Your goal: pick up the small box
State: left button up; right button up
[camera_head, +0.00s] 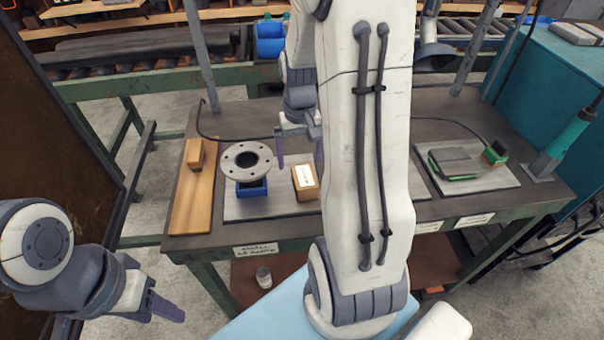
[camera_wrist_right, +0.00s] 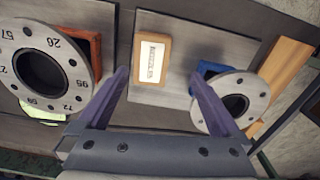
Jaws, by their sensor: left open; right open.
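The small box (camera_head: 305,182) is brown with a white label on top. It rests upright on a grey plate near the front of the bench, right of a flanged pipe. In the right wrist view the small box (camera_wrist_right: 151,58) lies beyond and between the open fingers. My right gripper (camera_head: 300,150) is open and empty above and behind the box, and apart from it; it also shows in the wrist view (camera_wrist_right: 160,78). My left gripper (camera_head: 160,306) is open and empty, low at the left, off the bench.
A flanged pipe (camera_head: 246,160) stands on a blue block left of the box. A numbered flange (camera_wrist_right: 42,66) beside an orange block shows in the wrist view. A wooden board (camera_head: 191,203) lies at the bench's left end. My right arm hides the bench's middle.

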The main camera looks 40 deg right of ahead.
aim_at(305, 175)
jog(key=f, duration=0.1)
jog(key=d+f, duration=0.1)
jog(key=f, duration=0.3)
jog(key=shift+s+d, duration=0.2)
jog(key=shift+d, duration=0.1)
jog(key=shift+w+f+p, duration=0.2)
jog(key=shift+f+p, duration=0.4)
jog(key=shift+f, duration=2.3)
grip_shut()
